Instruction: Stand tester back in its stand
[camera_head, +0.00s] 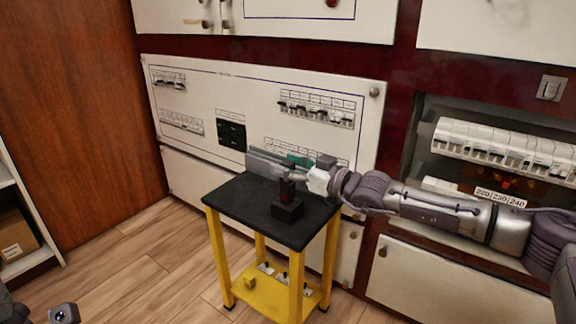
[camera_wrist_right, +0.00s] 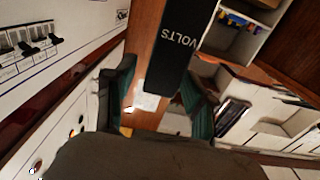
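The tester (camera_head: 288,184) is a dark, slim bar standing upright in the head view, its lower end at its stand (camera_head: 287,211), a small black block on the black-topped table. How deep it sits cannot be told. In the right wrist view the tester (camera_wrist_right: 178,50) is a dark bar marked VOLTS, with one end near the fingers. My right gripper (camera_head: 285,164) is level at the tester's top. Its green-padded fingers (camera_wrist_right: 160,95) are apart, with a visible gap beside the bar. A small part of my left gripper (camera_head: 64,313) shows at the lower left edge.
The table (camera_head: 237,203) has yellow legs and a low yellow shelf (camera_head: 268,299) with small items. A white breaker panel (camera_head: 215,95) stands close behind. An open breaker box (camera_head: 500,145) is at the right. Wooden floor (camera_head: 150,260) is clear at the left.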

